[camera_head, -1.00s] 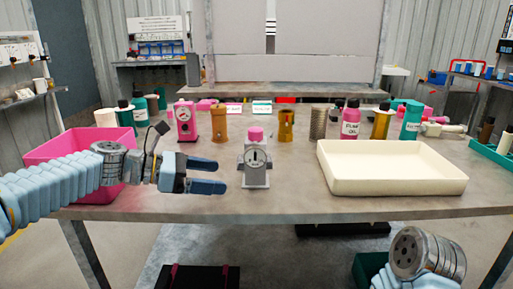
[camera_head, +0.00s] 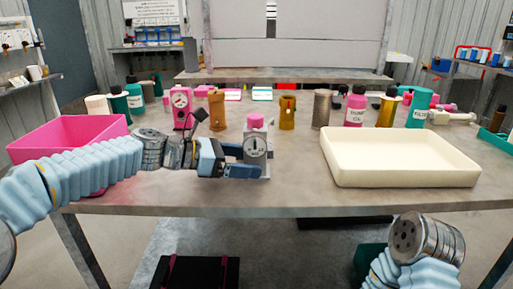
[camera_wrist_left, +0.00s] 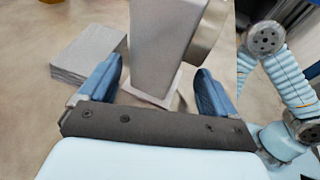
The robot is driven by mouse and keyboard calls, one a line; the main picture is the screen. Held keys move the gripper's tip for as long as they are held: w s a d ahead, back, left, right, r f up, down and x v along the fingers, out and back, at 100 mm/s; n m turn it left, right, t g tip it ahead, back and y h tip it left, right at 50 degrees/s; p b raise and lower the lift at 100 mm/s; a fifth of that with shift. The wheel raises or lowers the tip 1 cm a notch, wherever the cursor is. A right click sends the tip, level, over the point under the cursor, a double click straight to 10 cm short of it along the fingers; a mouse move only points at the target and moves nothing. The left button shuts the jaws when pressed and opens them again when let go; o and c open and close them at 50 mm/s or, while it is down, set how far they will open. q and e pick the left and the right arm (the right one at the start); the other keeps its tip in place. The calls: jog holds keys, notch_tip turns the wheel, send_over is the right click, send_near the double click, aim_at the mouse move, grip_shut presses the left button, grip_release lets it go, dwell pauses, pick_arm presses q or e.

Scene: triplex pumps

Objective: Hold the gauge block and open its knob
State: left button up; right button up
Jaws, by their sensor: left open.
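The gauge block (camera_head: 257,145) is a grey upright block with a round dial on its front and a pink knob (camera_head: 256,121) on top. It stands on the table near the front edge. My left gripper (camera_head: 248,162) reaches it from the left, with its blue fingers around the lower part of the block. In the left wrist view, the grey block (camera_wrist_left: 160,45) stands between the two open fingers (camera_wrist_left: 158,82), with visible gaps on both sides. The knob is out of that view. My right arm shows at the lower right, but no right gripper is visible.
A cream tray (camera_head: 400,178) lies right of the block, and a pink bin (camera_head: 68,132) is at the left behind my left arm. A pink gauge (camera_head: 181,107), bottles and cylinders stand in a row behind. The table is clear between block and tray.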

pick_arm(q)
jog(key=shift+x, duration=1)
jog(key=c, duration=1)
jog(key=shift+o, duration=0.2)
